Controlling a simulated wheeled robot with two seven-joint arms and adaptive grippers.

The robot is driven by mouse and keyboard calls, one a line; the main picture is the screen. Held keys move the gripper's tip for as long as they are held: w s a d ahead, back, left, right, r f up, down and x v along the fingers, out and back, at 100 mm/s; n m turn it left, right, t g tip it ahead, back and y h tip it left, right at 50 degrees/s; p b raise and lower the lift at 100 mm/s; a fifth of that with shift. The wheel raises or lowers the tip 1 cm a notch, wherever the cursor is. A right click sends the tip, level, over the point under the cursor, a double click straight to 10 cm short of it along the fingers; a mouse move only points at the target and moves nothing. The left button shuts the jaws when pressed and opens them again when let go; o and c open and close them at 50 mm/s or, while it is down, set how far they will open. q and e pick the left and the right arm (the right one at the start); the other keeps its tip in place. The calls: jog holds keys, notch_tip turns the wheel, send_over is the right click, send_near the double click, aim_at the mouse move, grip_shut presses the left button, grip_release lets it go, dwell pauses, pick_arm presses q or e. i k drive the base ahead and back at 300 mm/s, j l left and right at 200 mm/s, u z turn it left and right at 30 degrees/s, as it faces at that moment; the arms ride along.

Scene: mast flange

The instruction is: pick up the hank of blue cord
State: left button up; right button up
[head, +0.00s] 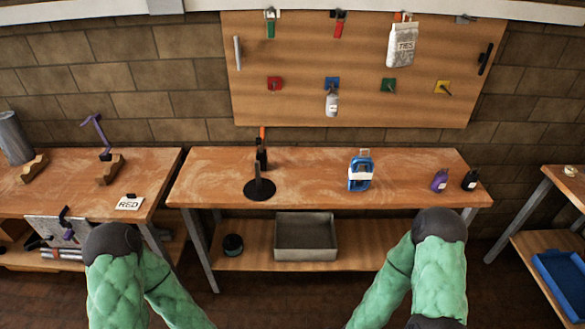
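The hank of blue cord (353,180) stands on the wooden top of the middle bench (310,190), right of centre. It is a bright blue bundle with a pale band or tag across its middle and a greyish piece at its top. Nothing touches it from the sides. My two green-sleeved arms rise from the bottom of the head view, with their dark joints in front of the bench. Neither gripper shows in the view, so I cannot see their fingers.
A black stand (260,187) is left of the cord; a purple bottle (440,181) and a dark bottle (470,180) are to its right. A pegboard (300,104) hangs behind with tools and a TIES bag (402,46). A grey bin (305,239) sits on the shelf below.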

aim_at(356, 173)
jog(key=i+l+u, duration=0.1)
jog(key=l+u, duration=0.3)
jog(key=l, duration=0.15)
jog(key=l+u, duration=0.4)
jog(key=k+l+u, duration=0.1)
jog(key=l+u, duration=0.3)
jog(key=l, duration=0.25)
